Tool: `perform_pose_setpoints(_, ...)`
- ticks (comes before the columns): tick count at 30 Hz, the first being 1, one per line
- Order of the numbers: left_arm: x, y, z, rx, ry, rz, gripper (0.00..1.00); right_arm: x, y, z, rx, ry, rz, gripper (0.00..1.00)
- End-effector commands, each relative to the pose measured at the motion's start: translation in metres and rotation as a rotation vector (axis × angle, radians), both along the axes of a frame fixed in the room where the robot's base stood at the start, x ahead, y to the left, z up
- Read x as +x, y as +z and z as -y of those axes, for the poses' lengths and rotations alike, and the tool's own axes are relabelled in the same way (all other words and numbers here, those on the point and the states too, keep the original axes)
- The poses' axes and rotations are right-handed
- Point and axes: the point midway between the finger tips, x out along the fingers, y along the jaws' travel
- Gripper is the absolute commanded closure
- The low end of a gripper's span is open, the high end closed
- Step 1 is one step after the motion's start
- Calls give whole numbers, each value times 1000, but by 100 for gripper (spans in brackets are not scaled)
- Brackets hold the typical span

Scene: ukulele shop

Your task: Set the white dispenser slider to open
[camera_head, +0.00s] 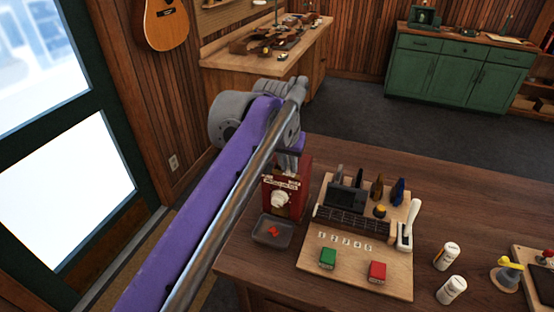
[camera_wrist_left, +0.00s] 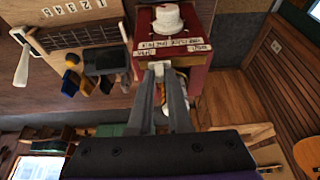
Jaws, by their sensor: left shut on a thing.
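The red dispenser (camera_head: 299,204) stands at the table's left end, with a white round knob (camera_head: 281,199) on its front. It also shows in the wrist view (camera_wrist_left: 200,55), with pale lettered labels (camera_wrist_left: 172,45) that are too small to read surely. My left gripper (camera_head: 290,157) reaches down to the dispenser's top from behind it. In the wrist view its two fingers (camera_wrist_left: 160,78) are shut on a small white slider (camera_wrist_left: 157,67) at the labelled edge. The arm and fingers hide part of the slider. I cannot tell its exact setting. My right gripper is not in view.
A dark tray (camera_head: 263,238) with red bits sits before the dispenser. A wooden board (camera_head: 312,262) with a fretboard, green and red blocks and a white lever (camera_head: 414,222) lies close right. White bottles (camera_head: 447,256) stand farther right. The table's back right is clear.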

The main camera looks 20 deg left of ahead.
Motion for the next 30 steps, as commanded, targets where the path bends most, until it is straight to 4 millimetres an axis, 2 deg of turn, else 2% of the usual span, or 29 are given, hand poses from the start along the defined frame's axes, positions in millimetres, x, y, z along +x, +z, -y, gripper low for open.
perform_pose_setpoints(9, 0, 0, 6, -4, -1, 0, 100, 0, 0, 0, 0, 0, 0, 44)
perform_pose_setpoints(10, 0, -1, 6, -4, -1, -1, 79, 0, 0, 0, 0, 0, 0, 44)
perform_pose_setpoints(14, 0, 0, 5, -3, 0, 0, 55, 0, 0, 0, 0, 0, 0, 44)
perform_pose_setpoints(24, -1, 2, 4, -1, 1, 0, 54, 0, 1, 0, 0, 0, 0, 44)
perform_pose_setpoints(30, -11, 26, 5, -1, 1, 0, 54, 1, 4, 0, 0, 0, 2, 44)
